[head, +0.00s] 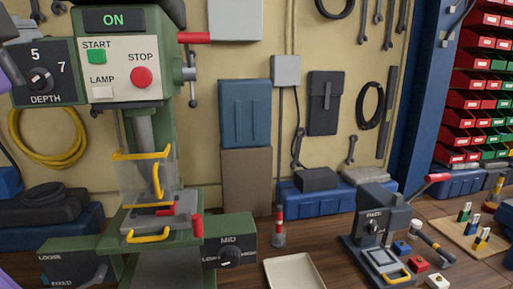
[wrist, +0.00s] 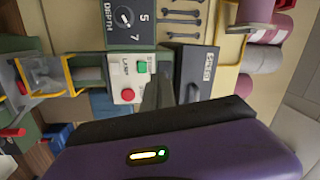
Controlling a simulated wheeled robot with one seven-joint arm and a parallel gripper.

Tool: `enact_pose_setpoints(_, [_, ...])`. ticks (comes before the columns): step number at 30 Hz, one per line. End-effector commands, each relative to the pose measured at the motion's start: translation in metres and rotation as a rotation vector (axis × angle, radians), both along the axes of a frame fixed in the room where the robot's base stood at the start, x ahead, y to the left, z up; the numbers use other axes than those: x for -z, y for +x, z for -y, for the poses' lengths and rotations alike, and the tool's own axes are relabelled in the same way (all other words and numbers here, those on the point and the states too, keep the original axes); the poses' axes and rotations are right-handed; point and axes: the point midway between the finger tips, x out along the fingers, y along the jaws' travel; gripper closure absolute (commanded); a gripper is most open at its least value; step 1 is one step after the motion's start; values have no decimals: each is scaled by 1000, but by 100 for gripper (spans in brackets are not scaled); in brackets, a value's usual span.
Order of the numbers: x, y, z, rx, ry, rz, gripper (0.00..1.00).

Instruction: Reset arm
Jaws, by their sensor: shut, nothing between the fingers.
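My gripper (wrist: 158,92) shows in the wrist view as dark fingers pressed together above its purple body. It is shut and empty, in front of the control panel of a green drill press, which appears turned sideways there. I cannot tell whether the fingers touch the panel. The drill press panel (head: 121,72) has a lit ON sign, a green START button, a red STOP button and a white LAMP button. A DEPTH knob (head: 40,79) sits to its left.
A yellow-framed guard (head: 146,156) and a vise (head: 160,215) are below the press head. A red-tipped lever (head: 195,37) sticks out right. A pale tray (head: 294,272) and a small dark machine (head: 376,240) stand on the wooden bench. Red bins (head: 478,80) are far right.

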Motion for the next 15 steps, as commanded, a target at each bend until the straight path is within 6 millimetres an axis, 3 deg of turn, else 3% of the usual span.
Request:
enact_pose_setpoints(2, [-19, -10, -5, -37, -56, 98, 100])
enact_pose_setpoints(5, [-18, -19, -13, -76, -143, 204, 100])
enact_pose_setpoints(11, [20, -18, -17, -114, -313, 375, 100])
enact_pose_setpoints(15, [65, -12, -8, -120, -423, 470, 100])
